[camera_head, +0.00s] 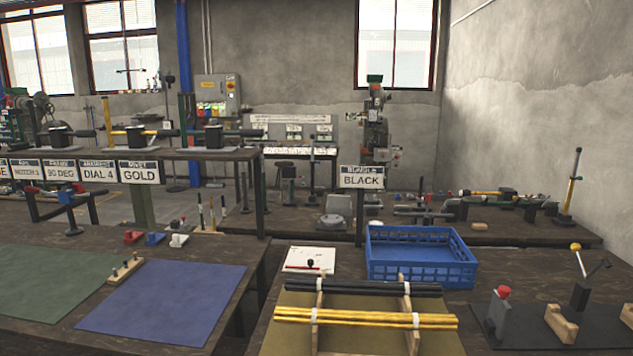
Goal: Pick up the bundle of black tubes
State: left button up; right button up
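The bundle of black tubes (378,287) lies across two wooden rails on the right-hand table, tied with white bands. It is behind a bundle of yellow tubes (365,317) that lies on the same rails, roughly parallel and apart from it. A sign on a post (362,177) behind reads BLACK. Neither of my grippers shows in the head view.
A blue crate (420,281) stands just behind the black tubes. A white sheet (310,260) lies to their left, and a dark plate with a yellow-knobbed lever (577,247) is at right. A separate table with a blue mat (165,300) is at left.

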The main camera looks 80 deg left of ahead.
aim_at(433, 290)
jog(key=u, duration=2.4)
